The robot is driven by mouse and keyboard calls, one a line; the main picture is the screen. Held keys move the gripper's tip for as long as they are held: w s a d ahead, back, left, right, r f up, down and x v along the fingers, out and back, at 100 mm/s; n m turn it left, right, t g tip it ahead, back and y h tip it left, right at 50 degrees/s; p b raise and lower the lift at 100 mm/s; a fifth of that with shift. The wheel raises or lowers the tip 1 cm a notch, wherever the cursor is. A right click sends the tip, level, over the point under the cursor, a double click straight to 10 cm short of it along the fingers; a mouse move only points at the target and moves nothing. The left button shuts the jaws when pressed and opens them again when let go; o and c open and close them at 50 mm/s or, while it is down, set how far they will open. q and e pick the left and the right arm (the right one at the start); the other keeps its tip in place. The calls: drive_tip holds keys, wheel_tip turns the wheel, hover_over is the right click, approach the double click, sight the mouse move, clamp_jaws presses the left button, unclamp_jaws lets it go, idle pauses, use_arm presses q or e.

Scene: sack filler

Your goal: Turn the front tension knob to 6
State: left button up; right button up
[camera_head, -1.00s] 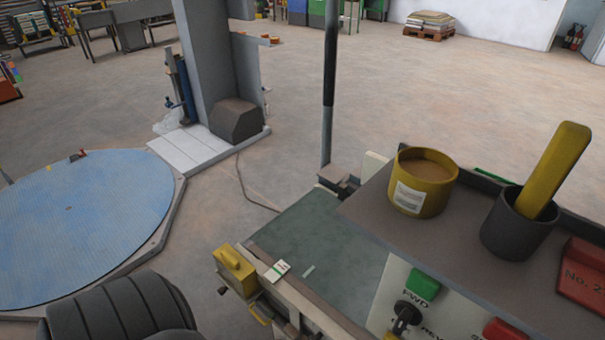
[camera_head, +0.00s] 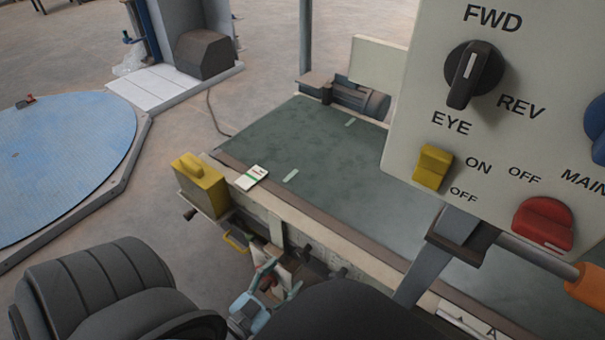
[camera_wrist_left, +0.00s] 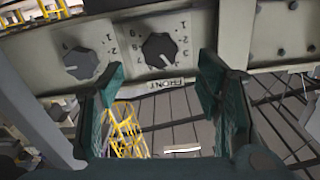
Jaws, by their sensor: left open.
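The front tension knob (camera_wrist_left: 160,48) is a dark round knob on a pale plate with a number ring, above an upside-down FRONT label (camera_wrist_left: 166,85) in the left wrist view. I cannot surely read its setting. A second, greyer knob (camera_wrist_left: 80,62) sits to its left on its own numbered plate. My left gripper (camera_wrist_left: 160,75) is open, its teal fingers spread to either side of the front knob in the picture, with nothing between the pads. In the head view the left gripper (camera_head: 268,281) is low beside the conveyor's near side, where the knobs are hidden. My right gripper is not in view.
A yellow block (camera_head: 200,185) is on the conveyor's side. A control panel (camera_head: 420,110) with switches stands at right.

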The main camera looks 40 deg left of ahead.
sight(300, 258)
use_arm(q)
drive_tip(key=w+b, duration=0.1)
drive_tip(key=w, duration=0.6)
drive_tip(key=shift+w+f, duration=0.1)
drive_tip(key=shift+w, duration=0.15)
drive_tip(key=shift+w+b, duration=0.3)
drive_tip(key=shift+w, duration=0.05)
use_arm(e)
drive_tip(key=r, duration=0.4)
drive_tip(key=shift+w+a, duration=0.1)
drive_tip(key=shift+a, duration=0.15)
use_arm(q)
drive_tip(key=c, duration=1.2)
